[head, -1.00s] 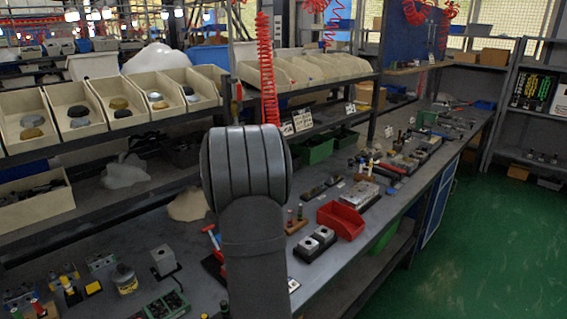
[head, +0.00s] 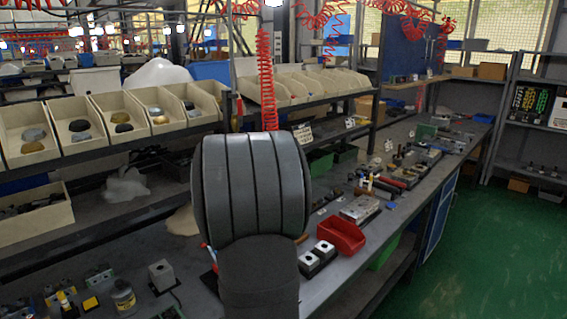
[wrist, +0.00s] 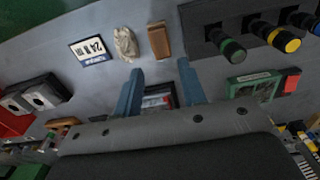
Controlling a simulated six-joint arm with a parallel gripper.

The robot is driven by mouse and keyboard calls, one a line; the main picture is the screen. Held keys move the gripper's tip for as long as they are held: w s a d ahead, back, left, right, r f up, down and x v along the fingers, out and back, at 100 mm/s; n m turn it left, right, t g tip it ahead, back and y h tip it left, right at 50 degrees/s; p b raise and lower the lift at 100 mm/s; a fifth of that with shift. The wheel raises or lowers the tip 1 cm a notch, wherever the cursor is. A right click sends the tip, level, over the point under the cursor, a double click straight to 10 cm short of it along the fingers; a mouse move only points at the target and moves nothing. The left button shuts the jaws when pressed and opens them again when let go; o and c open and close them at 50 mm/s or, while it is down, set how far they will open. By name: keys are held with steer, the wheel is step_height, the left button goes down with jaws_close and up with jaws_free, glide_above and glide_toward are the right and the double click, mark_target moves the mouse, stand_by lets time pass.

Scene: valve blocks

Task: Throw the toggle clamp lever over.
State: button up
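A small red-handled piece (head: 205,246) on the bench, which may be the toggle clamp lever, shows just left of my arm in the head view. Most of it is hidden behind my arm, so I cannot tell its position. In the wrist view my gripper (wrist: 160,67) has two blue fingers set apart, with nothing held between them. A dark framed item with a reddish patch (wrist: 158,101) lies below, between the fingers and partly covered by the gripper body. I cannot tell whether it belongs to the clamp. My fingers are not visible in the head view.
A red bin (head: 341,236) and a black base with two light blocks (head: 317,256) stand right of my arm. The wrist view shows a label card (wrist: 93,50), a crumpled cloth (wrist: 125,44), a brown block (wrist: 159,40) and coloured knobs (wrist: 284,40).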

steer(key=shift+o, duration=0.2)
steer(key=shift+f, duration=0.1)
steer(key=o, duration=0.3)
steer(key=shift+w+a, duration=0.1)
steer(key=shift+w, duration=0.1)
steer(key=o, duration=0.4)
steer(key=w+a+r+t+y, duration=0.1)
steer(key=w+a+r, duration=0.2)
steer(key=w, duration=0.5)
steer(key=shift+w+a, duration=0.15)
steer(key=shift+a, duration=0.5)
steer(key=w+a+r+t+y, duration=0.1)
steer(key=w+a+r, duration=0.25)
steer(key=w, duration=0.25)
steer(key=w+a+r+t+y, duration=0.1)
steer(key=w+a+r, duration=0.2)
steer(key=w+a, duration=0.3)
steer(key=x, duration=1.1)
steer(key=w+d+x, duration=0.1)
steer(key=x, duration=0.5)
steer(key=shift+a, duration=0.1)
steer(key=c, duration=1.2)
